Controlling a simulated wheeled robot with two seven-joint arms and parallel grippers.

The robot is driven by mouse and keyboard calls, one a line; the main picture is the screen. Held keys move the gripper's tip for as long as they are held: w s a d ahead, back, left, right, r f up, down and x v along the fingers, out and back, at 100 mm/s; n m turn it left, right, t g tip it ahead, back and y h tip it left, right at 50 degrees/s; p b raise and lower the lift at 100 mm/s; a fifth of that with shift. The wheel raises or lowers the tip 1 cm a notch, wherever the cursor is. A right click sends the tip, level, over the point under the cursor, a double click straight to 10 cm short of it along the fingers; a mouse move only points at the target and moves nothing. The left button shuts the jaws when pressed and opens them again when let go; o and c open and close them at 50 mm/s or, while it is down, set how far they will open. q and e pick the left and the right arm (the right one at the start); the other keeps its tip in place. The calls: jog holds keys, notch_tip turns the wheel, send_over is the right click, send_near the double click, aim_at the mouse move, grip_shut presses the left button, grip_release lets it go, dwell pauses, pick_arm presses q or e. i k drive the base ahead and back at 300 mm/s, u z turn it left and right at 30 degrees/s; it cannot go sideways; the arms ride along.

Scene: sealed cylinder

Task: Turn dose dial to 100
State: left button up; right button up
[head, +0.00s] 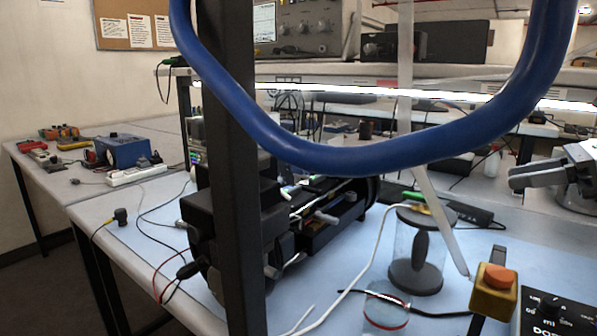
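The dose dial is a dark knob (548,305) on a black panel box (565,322) with white markings, at the lower right. The picture's edge cuts the box off, and its label and the dial setting are too small to read. A clear sealed cylinder (403,245) with a dark lid and base stands left of it, with a dark oval object inside. My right gripper (512,180) comes in from the right edge, above the panel and apart from the dial. Its fingers point left and seem empty, but their gap is unclear. My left gripper is not in view.
A yellow box with an orange button (498,276) stands just left of the panel. A shallow glass dish (386,307) and cables lie before the cylinder. A black machine (330,215) fills the middle. A dark post (236,150) and thick blue hose (330,158) cross the foreground.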

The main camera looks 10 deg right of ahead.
aim_at(550, 307)
jog(key=k, duration=2)
